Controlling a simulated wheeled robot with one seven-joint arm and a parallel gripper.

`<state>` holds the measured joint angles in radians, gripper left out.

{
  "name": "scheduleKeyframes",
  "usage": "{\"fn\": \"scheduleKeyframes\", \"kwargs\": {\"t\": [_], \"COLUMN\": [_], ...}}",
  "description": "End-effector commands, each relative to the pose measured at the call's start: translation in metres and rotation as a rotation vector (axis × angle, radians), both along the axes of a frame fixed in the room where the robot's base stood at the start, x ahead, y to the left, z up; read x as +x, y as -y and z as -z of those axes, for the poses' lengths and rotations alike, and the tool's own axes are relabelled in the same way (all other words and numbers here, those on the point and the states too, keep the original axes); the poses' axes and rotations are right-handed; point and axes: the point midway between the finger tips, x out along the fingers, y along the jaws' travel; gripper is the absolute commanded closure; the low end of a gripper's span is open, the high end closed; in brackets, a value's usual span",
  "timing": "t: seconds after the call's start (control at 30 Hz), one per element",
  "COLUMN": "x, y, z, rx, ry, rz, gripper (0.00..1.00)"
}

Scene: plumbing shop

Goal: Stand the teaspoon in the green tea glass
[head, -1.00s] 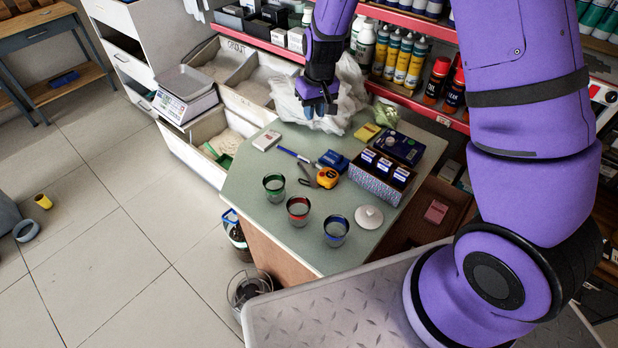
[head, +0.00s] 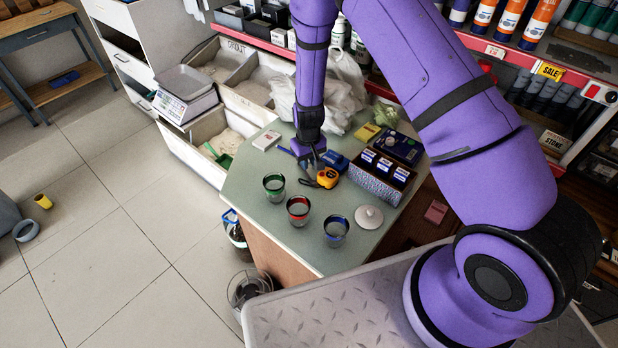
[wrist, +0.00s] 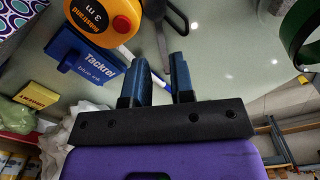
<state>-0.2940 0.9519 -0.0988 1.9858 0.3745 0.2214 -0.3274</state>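The green tea glass (head: 274,187) stands upright on the counter, left of the red one. Its green rim (wrist: 300,32) shows at the upper right of the wrist view. My gripper (head: 313,168) is low over the counter, behind the glasses and beside the tape measure. In the wrist view my gripper (wrist: 158,62) has its two fingers apart, with a gap between them. A thin dark object (wrist: 163,38) lies just beyond the fingertips; I cannot tell whether it is the teaspoon. I cannot make out a teaspoon clearly in either view.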

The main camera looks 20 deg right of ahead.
Motion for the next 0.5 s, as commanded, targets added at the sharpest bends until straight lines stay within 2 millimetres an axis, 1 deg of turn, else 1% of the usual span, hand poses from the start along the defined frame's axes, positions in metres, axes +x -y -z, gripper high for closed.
{"fn": "scheduleKeyframes", "kwargs": {"t": [0.17,0.4,0.5], "x": [0.000,0.002,0.003], "y": [0.000,-0.001,-0.001], "z": [0.012,0.044,0.051], "rx": [0.000,0.000,0.000], "ry": [-0.001,-0.002,-0.001], "rz": [0.002,0.003,0.002], "gripper": [0.78,0.78,0.78]}}
